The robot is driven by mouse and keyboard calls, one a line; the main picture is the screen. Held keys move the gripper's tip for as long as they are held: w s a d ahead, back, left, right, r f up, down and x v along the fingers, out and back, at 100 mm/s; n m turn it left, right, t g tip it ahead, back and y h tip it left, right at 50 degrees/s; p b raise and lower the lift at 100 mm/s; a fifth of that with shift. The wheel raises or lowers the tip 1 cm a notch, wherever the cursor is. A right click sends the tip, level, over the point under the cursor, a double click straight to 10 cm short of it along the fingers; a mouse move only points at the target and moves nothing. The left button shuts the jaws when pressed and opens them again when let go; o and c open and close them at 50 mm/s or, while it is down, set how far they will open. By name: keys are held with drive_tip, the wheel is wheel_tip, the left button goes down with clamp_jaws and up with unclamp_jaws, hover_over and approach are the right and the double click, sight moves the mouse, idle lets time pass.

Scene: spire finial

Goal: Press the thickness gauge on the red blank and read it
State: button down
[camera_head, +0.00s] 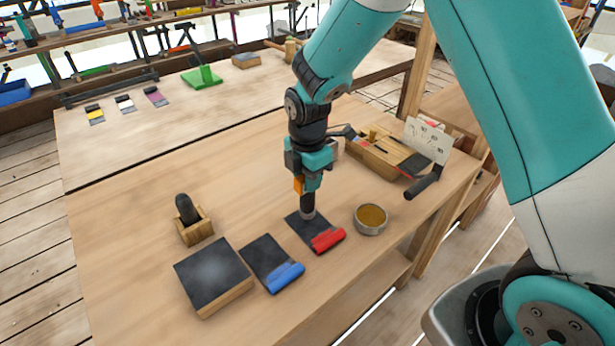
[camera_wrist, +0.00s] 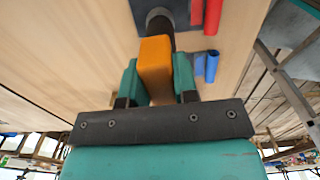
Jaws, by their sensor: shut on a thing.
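My gripper (camera_head: 307,182) is shut on the thickness gauge, a dark tool with an orange block (camera_head: 299,185) and a grey round foot. In the wrist view my gripper's teal fingers (camera_wrist: 157,82) clasp the orange block of the gauge (camera_wrist: 155,62). The gauge points down, and its foot is at the dark sheet of the red blank (camera_head: 304,231), which has a red rolled edge along its near side. The foot looks on or just above the sheet; I cannot tell if it touches. No reading shows. The red blank also shows in the wrist view (camera_wrist: 212,14).
The blue blank (camera_head: 285,277) lies left of the red one, beside a dark-topped block (camera_head: 213,274). A wooden holder (camera_head: 194,227) with a dark handle stands further left. A round tin (camera_head: 370,219) is close on the right. A wooden box with a card (camera_head: 428,139) stands behind it.

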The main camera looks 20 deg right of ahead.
sight(307, 196)
drive_tip(key=shift+f, duration=0.15)
drive_tip(key=shift+f+b, duration=1)
drive_tip(key=shift+f, duration=0.4)
drive_tip(key=shift+r, duration=0.1)
idle(0.9)
wheel_tip(307, 196, up, 5)
drive_tip(key=p, duration=0.4)
idle(1.2)
drive_tip(key=shift+f+b, duration=1.3)
drive_tip(key=shift+f, duration=1.1)
